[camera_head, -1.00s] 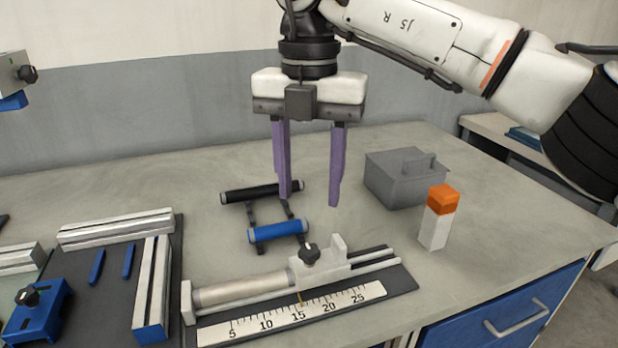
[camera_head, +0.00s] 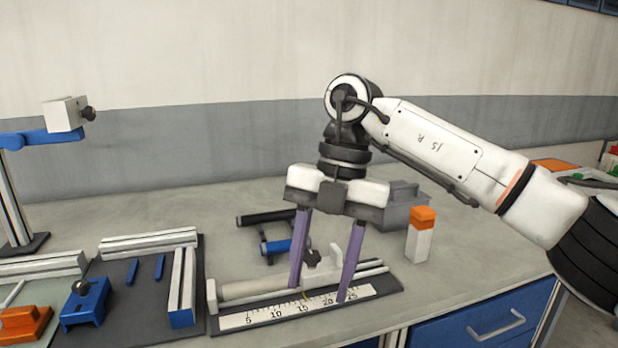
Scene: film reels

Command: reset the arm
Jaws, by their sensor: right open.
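My right gripper (camera_head: 320,284) comes in from the right on its white arm. Its two purple fingers point down and stand apart with nothing between them that I can see held. In the picture the fingers overlap the sliding measuring fixture (camera_head: 238,290) with its numbered scale; I cannot tell whether they touch it. Behind the fingers, a rack with a black roller (camera_head: 262,217) and a blue roller (camera_head: 276,247) is partly hidden. My left gripper is not in view.
A white block with an orange top (camera_head: 420,238) stands right of the fixture. A grey lidded box (camera_head: 405,214) is partly hidden behind my gripper. A dark board with metal rails (camera_head: 148,290) and a blue clamp (camera_head: 85,304) lie left. A blue-armed stand (camera_head: 40,138) rises at the far left.

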